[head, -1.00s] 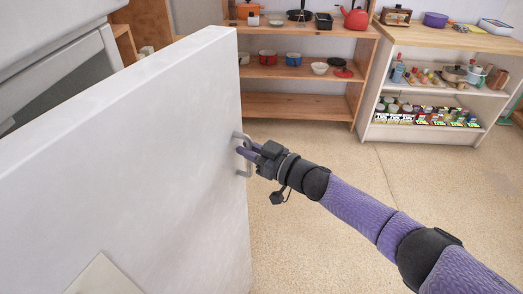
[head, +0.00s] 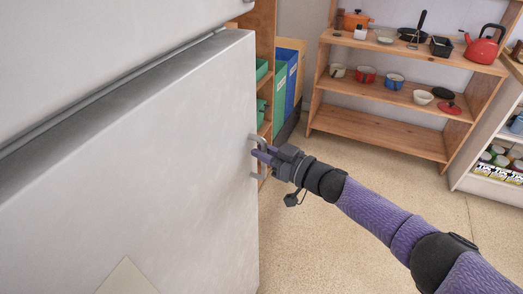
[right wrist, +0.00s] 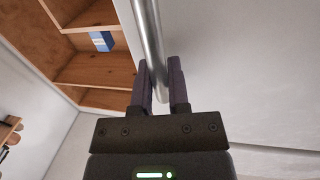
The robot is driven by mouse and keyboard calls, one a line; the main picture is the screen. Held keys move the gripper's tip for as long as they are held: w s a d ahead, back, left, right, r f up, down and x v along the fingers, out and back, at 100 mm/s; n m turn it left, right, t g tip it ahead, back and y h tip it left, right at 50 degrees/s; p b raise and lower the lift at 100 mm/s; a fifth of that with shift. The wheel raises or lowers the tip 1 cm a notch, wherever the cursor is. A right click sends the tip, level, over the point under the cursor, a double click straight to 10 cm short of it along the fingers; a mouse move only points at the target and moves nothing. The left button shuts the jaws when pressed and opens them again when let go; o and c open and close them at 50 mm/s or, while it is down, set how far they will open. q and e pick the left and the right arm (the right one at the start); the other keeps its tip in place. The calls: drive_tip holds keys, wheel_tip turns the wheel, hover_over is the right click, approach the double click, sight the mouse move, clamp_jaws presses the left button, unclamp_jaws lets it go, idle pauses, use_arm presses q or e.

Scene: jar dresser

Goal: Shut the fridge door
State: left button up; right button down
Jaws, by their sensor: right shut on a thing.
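The white fridge door (head: 150,165) fills the left of the head view. A narrow dark gap (head: 110,90) runs along its top edge, between it and the fridge body (head: 90,35). The metal handle (head: 254,140) is at the door's right edge. My right gripper (head: 262,156) is shut on the handle. In the right wrist view the handle bar (right wrist: 150,45) passes between the two fingers (right wrist: 162,85). My left gripper is not in view.
A wooden shelf (head: 385,138) with pots and a red kettle (head: 485,45) stands at the back. Another shelf with green and blue boxes (head: 286,80) is just beyond the door. The floor (head: 330,235) to the right is clear.

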drive_tip(key=shift+w+a+r, duration=0.1)
drive_tip(key=shift+a, duration=0.1)
idle(0.3)
drive_tip(key=c, duration=0.6)
unclamp_jaws()
drive_tip(key=shift+w+a, duration=0.15)
drive_tip(key=shift+c, duration=0.2)
drive_tip(key=p+v, duration=0.2)
drive_tip(key=v, duration=0.8)
drive_tip(key=shift+p, duration=0.35)
drive_tip(key=shift+w+f, duration=0.1)
drive_tip(key=shift+f, duration=0.1)
